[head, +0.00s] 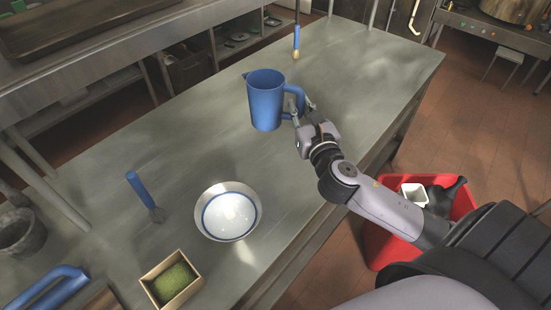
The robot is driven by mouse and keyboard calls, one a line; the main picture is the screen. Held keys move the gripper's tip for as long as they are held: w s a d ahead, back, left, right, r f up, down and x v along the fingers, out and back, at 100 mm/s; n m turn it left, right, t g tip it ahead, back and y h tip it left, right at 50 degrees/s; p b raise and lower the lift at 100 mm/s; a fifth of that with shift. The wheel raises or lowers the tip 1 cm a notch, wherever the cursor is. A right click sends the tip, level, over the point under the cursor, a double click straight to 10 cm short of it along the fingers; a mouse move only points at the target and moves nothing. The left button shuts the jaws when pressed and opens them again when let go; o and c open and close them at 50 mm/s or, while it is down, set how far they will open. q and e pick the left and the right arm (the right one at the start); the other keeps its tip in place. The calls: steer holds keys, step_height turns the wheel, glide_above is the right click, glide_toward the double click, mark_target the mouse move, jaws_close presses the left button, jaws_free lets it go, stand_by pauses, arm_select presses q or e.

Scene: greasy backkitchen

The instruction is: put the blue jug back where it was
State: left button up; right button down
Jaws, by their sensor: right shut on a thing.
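The blue jug (265,101) is upright over the far half of the steel table, with its handle towards the right. My right gripper (299,113) is at the jug's handle and shut on it. I cannot tell whether the jug's base touches the table or hangs a little above it. My left gripper is not in view.
The steel table (330,86) is clear around the jug. Nearer stand a white bowl with a blue rim (228,212), a blue-handled utensil (141,190) and a box with green contents (171,281). A red bin (385,243) stands at the right on the floor.

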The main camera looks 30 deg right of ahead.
steer(key=shift+a+f+b, duration=0.1)
steer(key=shift+f+b, duration=2.3)
steer(key=shift+f, duration=6.8)
steer(key=shift+s, duration=0.1)
steer(key=c, duration=2)
jaws_free()
steer(key=shift+f, duration=0.2)
steer(key=shift+c, duration=0.2)
steer(key=o, duration=0.5)
steer(key=shift+r, duration=0.1)
